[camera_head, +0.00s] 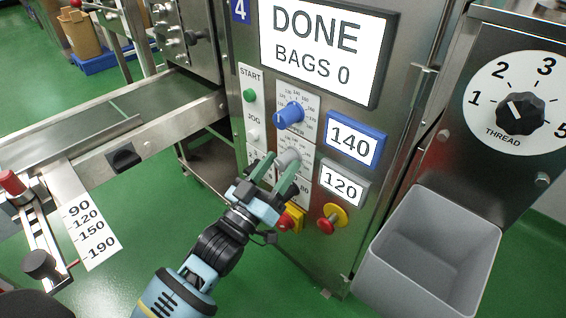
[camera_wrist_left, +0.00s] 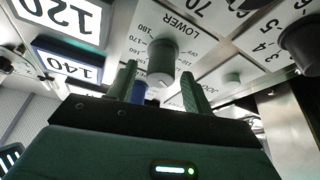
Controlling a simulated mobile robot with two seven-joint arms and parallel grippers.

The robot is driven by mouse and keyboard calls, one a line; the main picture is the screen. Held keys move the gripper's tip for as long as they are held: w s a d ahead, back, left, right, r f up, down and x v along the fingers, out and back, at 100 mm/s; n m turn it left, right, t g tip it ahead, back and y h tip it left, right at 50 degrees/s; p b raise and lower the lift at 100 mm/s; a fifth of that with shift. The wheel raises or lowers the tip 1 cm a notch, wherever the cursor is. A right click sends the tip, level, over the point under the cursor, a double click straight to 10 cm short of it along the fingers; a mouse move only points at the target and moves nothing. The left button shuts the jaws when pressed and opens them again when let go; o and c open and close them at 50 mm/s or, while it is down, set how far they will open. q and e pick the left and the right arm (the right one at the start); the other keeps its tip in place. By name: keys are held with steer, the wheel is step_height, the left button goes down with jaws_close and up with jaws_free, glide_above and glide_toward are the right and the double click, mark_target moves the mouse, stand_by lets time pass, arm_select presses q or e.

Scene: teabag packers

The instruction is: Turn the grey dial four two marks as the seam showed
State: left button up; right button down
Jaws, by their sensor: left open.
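The grey dial (camera_head: 289,157) sits on the lower scale plate of the machine panel, below the blue dial (camera_head: 290,114). My left gripper (camera_head: 275,178) is at the panel with its two green fingers open, one on either side of the grey dial. In the left wrist view the grey dial (camera_wrist_left: 162,62) stands between the open fingertips, with "LOWER" printed on its plate. I cannot tell whether the fingers touch it. The grey-framed display (camera_head: 342,184) reads 120, and the blue-framed display (camera_head: 350,140) reads 140. My right gripper is not in view.
The large screen (camera_head: 318,45) reads DONE, BAGS 0. A red emergency knob (camera_head: 328,222) on yellow and a red-yellow switch (camera_head: 291,218) lie below the dials. A grey bin (camera_head: 428,250) stands right, under the black THREAD dial (camera_head: 519,113). START button (camera_head: 250,96) is left.

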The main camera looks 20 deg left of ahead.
arm_select(q)
steer(key=shift+x, duration=0.9)
steer(key=c, duration=1)
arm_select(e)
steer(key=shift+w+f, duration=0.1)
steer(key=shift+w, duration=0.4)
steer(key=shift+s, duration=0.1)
